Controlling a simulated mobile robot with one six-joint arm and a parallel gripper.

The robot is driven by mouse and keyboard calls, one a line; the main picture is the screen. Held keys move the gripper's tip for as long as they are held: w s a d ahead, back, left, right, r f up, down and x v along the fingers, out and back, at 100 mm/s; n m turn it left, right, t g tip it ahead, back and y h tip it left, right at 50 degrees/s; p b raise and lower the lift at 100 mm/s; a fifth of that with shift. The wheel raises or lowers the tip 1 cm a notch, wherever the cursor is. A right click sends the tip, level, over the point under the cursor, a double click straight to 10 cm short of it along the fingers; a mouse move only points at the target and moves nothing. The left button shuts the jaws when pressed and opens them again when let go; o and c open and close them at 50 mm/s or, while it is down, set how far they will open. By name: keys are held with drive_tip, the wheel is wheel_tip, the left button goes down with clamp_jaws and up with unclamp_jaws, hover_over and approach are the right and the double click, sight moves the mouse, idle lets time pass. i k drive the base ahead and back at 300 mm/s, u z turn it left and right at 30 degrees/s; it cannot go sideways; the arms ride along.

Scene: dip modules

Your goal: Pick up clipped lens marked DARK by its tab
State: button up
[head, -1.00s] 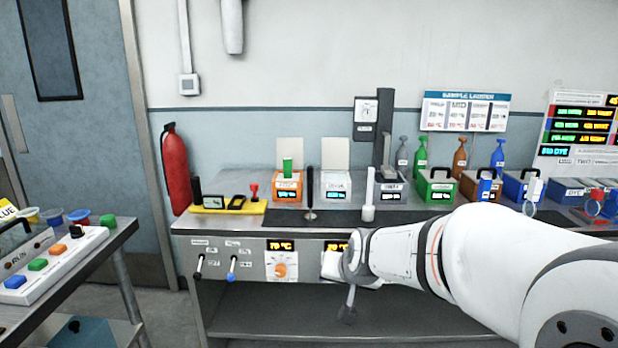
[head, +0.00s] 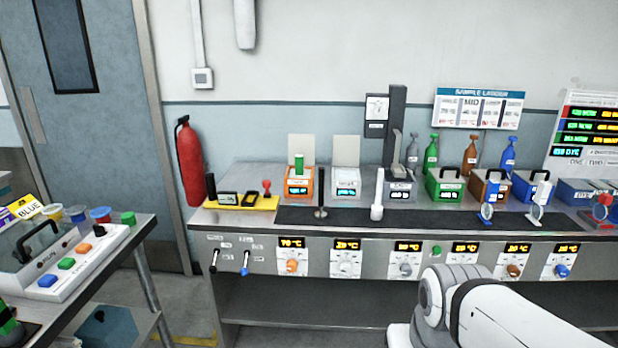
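Upright clipped lenses stand on the bench at the right: a blue one (head: 487,212), a white one (head: 539,196) and a red one (head: 604,200). Their markings are too small to read, so I cannot tell which is marked DARK. My arm enters from the lower right, in front of the bench, with its wrist (head: 440,292) below the lenses and to their left. The gripper fingers are cut off by the bottom edge of the picture, so their state and anything in them are hidden.
The bench (head: 350,232) holds a dark mat (head: 430,219), a black rod (head: 321,200) and a white rod (head: 377,205). Coloured boxes, including a green one (head: 444,189), line the back. A side table (head: 141,238) with coloured buttons is at the left.

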sight(299, 160)
drive_tip(key=z, duration=0.15)
drive_tip(key=k, duration=0.45)
drive_tip(key=u, duration=1.05)
drive_tip(key=i, duration=2.85)
drive_tip(key=z, duration=1)
drive_tip(key=k, duration=0.65)
drive_tip(key=z, duration=0.1)
drive_tip(key=i, duration=0.7)
drive_tip(key=u, duration=0.05)
